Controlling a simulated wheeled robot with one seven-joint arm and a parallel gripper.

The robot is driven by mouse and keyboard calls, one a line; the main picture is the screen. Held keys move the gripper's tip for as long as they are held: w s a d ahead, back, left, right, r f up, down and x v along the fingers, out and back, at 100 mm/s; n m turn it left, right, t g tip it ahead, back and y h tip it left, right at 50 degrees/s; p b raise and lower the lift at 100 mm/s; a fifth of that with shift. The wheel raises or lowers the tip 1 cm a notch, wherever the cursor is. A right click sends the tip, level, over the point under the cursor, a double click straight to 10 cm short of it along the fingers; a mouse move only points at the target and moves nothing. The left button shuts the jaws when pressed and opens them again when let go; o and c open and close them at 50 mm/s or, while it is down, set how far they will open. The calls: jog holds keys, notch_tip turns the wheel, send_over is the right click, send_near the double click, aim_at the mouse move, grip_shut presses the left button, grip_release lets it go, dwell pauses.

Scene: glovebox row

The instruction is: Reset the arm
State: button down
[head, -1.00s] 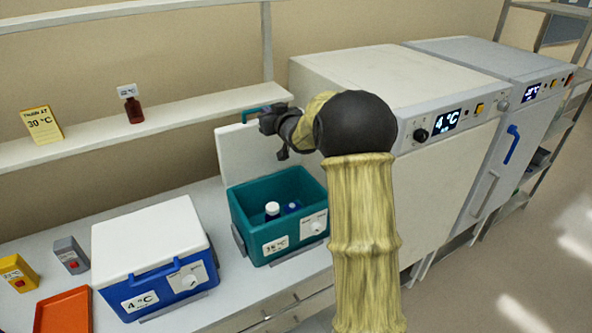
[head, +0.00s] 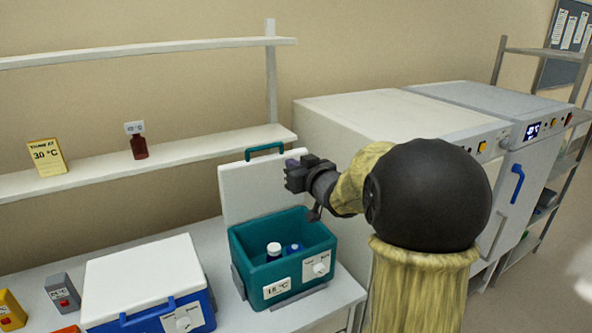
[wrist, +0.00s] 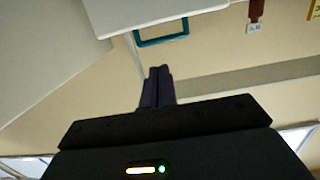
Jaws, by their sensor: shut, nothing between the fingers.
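My gripper (head: 290,163) is in the head view, in front of the raised white lid of the teal cooler and above its right side. In the wrist view my gripper's fingers (wrist: 157,72) are together with nothing between them. Whether the gripper touches the lid I cannot tell.
A blue cooler with a closed white lid (head: 140,280) stands to the left. Small grey (head: 62,293) and yellow (head: 10,310) boxes lie beyond it. A wall shelf (head: 100,178) holds a brown bottle (head: 139,146) and a yellow card (head: 46,156). White cabinets (head: 330,130) stand right.

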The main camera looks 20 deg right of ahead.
jog(key=shift+d+f, duration=0.1)
dwell(0.4)
jog(key=s+a+f+m+g+h, duration=0.3)
jog(key=s+f+g, duration=0.4)
jog(key=s+f, duration=0.65)
jog(key=s+a+f+g, duration=0.3)
jog(key=s+f, duration=0.1)
jog(key=s, duration=0.3)
jog(key=s+a+f+n+g, duration=0.1)
jog(key=s+a+f+g, duration=0.2)
jog(key=s, duration=0.4)
notch_tip(320, 180, down, 2)
jog(key=shift+s+g, duration=0.4)
jog(key=shift+g, duration=0.1)
